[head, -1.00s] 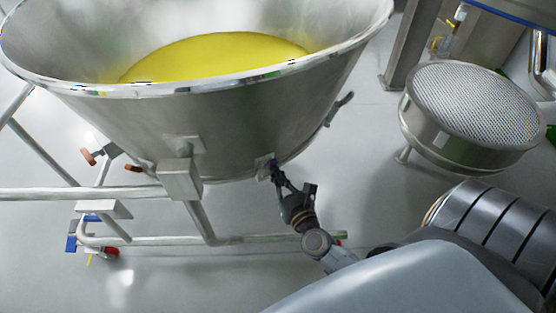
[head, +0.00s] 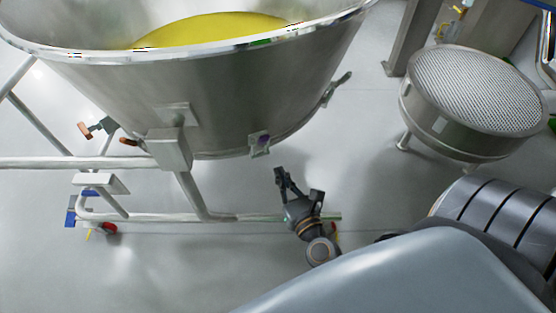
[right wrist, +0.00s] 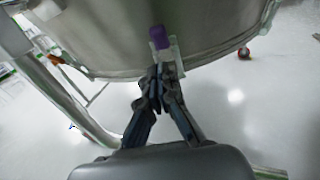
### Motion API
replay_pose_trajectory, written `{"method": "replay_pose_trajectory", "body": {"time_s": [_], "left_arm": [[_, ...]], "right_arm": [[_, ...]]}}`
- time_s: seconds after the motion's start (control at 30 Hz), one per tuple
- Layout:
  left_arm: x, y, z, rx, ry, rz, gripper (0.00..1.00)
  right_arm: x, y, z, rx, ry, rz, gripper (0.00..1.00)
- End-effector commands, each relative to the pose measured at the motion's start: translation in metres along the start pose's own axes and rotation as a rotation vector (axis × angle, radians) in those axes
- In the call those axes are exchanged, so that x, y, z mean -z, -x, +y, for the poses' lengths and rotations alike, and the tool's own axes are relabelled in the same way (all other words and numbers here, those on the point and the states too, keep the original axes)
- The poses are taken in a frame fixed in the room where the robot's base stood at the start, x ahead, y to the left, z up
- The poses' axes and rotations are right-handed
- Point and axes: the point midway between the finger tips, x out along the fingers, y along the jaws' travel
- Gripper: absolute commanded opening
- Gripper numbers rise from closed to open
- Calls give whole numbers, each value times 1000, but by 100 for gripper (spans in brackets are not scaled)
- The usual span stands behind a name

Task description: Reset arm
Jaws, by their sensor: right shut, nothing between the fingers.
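My right gripper (head: 281,172) is shut and empty in the head view, below and a little right of the bowl's lower edge. It also shows in the right wrist view (right wrist: 157,72), its fingers together. The large steel bowl (head: 215,95) holds yellow material (head: 205,30). A small bracket with a purple part (head: 261,141) sits on the bowl's lower wall, apart from the fingertips in the head view. In the right wrist view the purple part (right wrist: 159,37) shows just beyond the fingers. My left gripper is not in view.
The bowl's tubular frame (head: 90,162) with a grey box (head: 168,150) stands at left. A round steel sieve (head: 475,100) on legs stands at right. Grey floor (head: 190,275) is open at the bottom left and between bowl and sieve.

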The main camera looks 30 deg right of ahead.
Motion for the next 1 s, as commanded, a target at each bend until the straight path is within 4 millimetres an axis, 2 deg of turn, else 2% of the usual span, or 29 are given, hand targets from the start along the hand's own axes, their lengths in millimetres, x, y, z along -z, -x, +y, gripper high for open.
{"method": "replay_pose_trajectory", "body": {"time_s": [0.1,0.3,0.53,0.63,0.77,0.87,1.0], "left_arm": [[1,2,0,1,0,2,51],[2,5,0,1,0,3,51],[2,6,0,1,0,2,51],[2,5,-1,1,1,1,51],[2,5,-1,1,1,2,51],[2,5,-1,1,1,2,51],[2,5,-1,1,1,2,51]], "right_arm": [[-4,23,0,-2,2,3,0],[-9,42,0,-1,2,1,0],[-10,46,0,-2,2,0,0],[-9,44,6,-29,54,2,0],[-2,41,36,-164,322,4,0],[16,42,69,-337,678,-6,0],[57,54,104,-608,1230,-46,0]]}}
